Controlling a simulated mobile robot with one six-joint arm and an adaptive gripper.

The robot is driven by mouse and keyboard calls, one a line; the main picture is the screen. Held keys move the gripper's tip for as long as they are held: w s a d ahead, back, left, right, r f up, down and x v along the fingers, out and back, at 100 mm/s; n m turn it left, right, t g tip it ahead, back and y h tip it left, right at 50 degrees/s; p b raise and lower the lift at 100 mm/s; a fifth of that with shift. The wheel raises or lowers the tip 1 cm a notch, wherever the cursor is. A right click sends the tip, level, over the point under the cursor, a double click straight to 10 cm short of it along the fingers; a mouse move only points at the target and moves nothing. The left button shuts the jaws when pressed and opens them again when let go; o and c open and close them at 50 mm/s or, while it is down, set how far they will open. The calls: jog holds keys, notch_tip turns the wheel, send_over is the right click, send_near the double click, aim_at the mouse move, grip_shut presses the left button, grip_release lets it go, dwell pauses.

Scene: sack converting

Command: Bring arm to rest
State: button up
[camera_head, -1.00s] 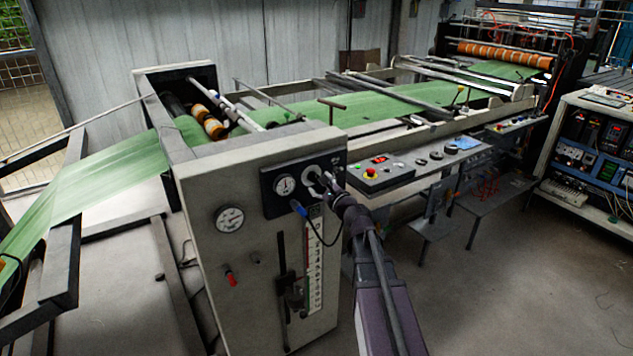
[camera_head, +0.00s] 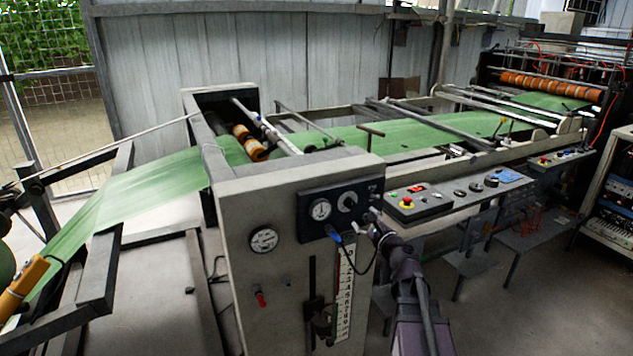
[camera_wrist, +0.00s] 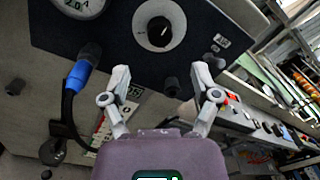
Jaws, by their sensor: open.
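My gripper (camera_head: 374,224) is in front of the tall grey machine cabinet (camera_head: 290,195), at the lower right edge of its dark gauge panel (camera_head: 318,226). In the wrist view the fingers of my gripper (camera_wrist: 162,72) are spread apart with nothing between them. The round black knob with a pale dial (camera_wrist: 160,32) lies beyond the fingertips, clear of them. In the head view the knob (camera_head: 347,201) is up and left of my gripper. My arm reaches in from the bottom right.
A blue plug with a black cable (camera_wrist: 82,76) hangs left of my fingers. A control box with a red button (camera_head: 425,199) juts out to the right. Green web (camera_head: 150,190) runs through the machine. Open floor (camera_head: 500,315) shows at the lower right.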

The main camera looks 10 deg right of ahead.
jog(key=s+a+f+n+g+y+p, duration=0.25)
jog(key=s+a+n+g, duration=0.2)
jog(key=a+n, duration=0.3)
jog(key=s+a+f+n+g+y+p, duration=0.1)
jog(key=s+a+f+n+g+p, duration=0.2)
jog(key=a+n+g, duration=0.35)
jog(key=s+d+f+n+g+h+p, duration=0.2)
jog(key=s+n+g+h+p, duration=0.3)
jog(key=s+n+h, duration=0.3)
jog(key=s+n+g, duration=0.1)
jog(key=s+n, duration=0.3)
jog(key=s, duration=0.1)
jog(key=shift+s+d+f+n+g, duration=0.15)
jog(key=shift+s+f+n+g, duration=0.15)
jog(key=shift+s+f, duration=0.1)
